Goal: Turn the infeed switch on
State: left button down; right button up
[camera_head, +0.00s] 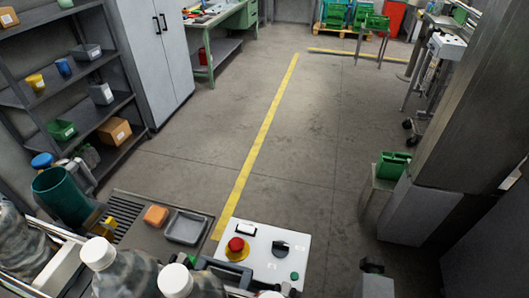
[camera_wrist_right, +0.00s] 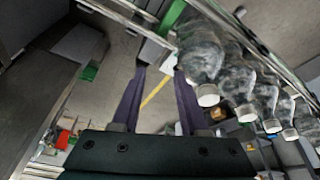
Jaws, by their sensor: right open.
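The white control panel (camera_head: 262,264) is at the bottom middle of the head view. It carries a red mushroom button (camera_head: 236,245) on a yellow base, a black switch (camera_head: 281,246), a small white-and-black switch (camera_head: 245,229) and a green button (camera_head: 294,276). The labels are too small to read, so I cannot tell which is the infeed switch or its position. In the right wrist view my right gripper (camera_wrist_right: 160,71) is open, its two dark fingers apart with nothing between them. My left gripper is not in view.
Bottles with white caps (camera_head: 99,253) stand along a railed line at the bottom left; bottles also show in the wrist view (camera_wrist_right: 238,78). A grey tray (camera_head: 186,228) and an orange block (camera_head: 156,215) lie left of the panel. A grey metal column (camera_head: 475,110) stands at right.

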aim_at(280, 249)
jog(key=i+z, duration=0.35)
jog(key=z, duration=0.4)
jog(key=i+j+z, duration=0.15)
jog(key=i+z, duration=0.15)
jog(key=z, duration=0.45)
jog(key=i+j+z, duration=0.3)
jog(key=z, duration=0.45)
jog(key=i+j+z, duration=0.1)
jog(key=j+z, duration=0.35)
jog(key=z, duration=0.3)
jog(key=j+z, duration=0.55)
jog(key=z, duration=0.2)
jog(key=k+j+z, duration=0.1)
jog(key=j+z, duration=0.35)
jog(key=z, duration=0.25)
jog(key=k+j+z, duration=0.25)
jog(key=j+z, duration=0.15)
jog(key=z, duration=0.35)
jog(key=k+j+z, duration=0.3)
jog(key=z, duration=0.45)
